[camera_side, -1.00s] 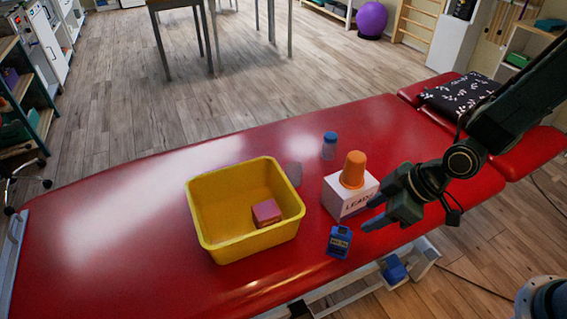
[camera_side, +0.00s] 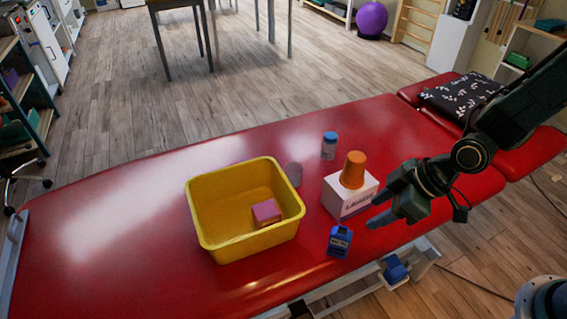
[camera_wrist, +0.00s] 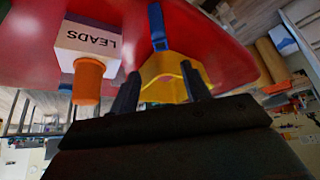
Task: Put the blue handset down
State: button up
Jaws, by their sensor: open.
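The blue handset (camera_side: 339,241) is on the red treatment table (camera_side: 110,240), near its front edge, in front of the white box and right of the yellow tub. It also shows in the wrist view as a blue strip (camera_wrist: 157,26) beyond my fingers. My gripper (camera_side: 375,211) is open and empty, right of the handset and apart from it, beside the white box. In the wrist view its two dark fingers (camera_wrist: 160,90) stand apart with nothing held between them.
The yellow tub (camera_side: 218,253) holds a pink block (camera_side: 266,212). A white box marked LEADS (camera_side: 350,204) has an orange cup (camera_side: 353,169) upside down on it. A blue-capped bottle (camera_side: 329,147) and a grey round thing (camera_side: 294,173) stand behind. The table's left side is clear.

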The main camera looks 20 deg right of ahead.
jog(key=s+d+r+m+t+h, duration=0.1)
jog(key=s+d+r+m, duration=0.1)
jog(key=d+r, duration=0.35)
jog(key=s+d+r+m+h, duration=0.1)
jog(key=s+d+r+m, duration=0.15)
jog(key=r, duration=0.55)
jog(key=s+d+r+m+h, duration=0.2)
jog(key=s+d+r+m, duration=0.2)
jog(key=s+d+r, duration=0.3)
jog(key=s+r, duration=0.1)
jog(key=s, duration=0.2)
jog(key=shift+s, duration=0.35)
jog(key=shift+w+a+m, duration=0.1)
jog(key=shift+w+m, duration=0.05)
jog(key=shift+m, duration=0.1)
jog(key=c, duration=0.9)
jog(key=shift+w+a+f, duration=0.1)
jog(key=shift+w, duration=0.15)
grip_shut()
jog(key=w+a+f+n+g, duration=0.1)
jog(key=w+a+f, duration=0.2)
jog(key=a+f, duration=0.2)
jog(key=w+a+f+n+g, duration=0.2)
jog(key=w+a+f, duration=0.2)
jog(key=f, duration=0.8)
jog(key=w+a+f+n+g, duration=0.2)
jog(key=w+a+f, duration=0.2)
jog(key=f, duration=0.5)
jog(key=shift+w+a, duration=0.25)
jog(key=shift+a, duration=0.95)
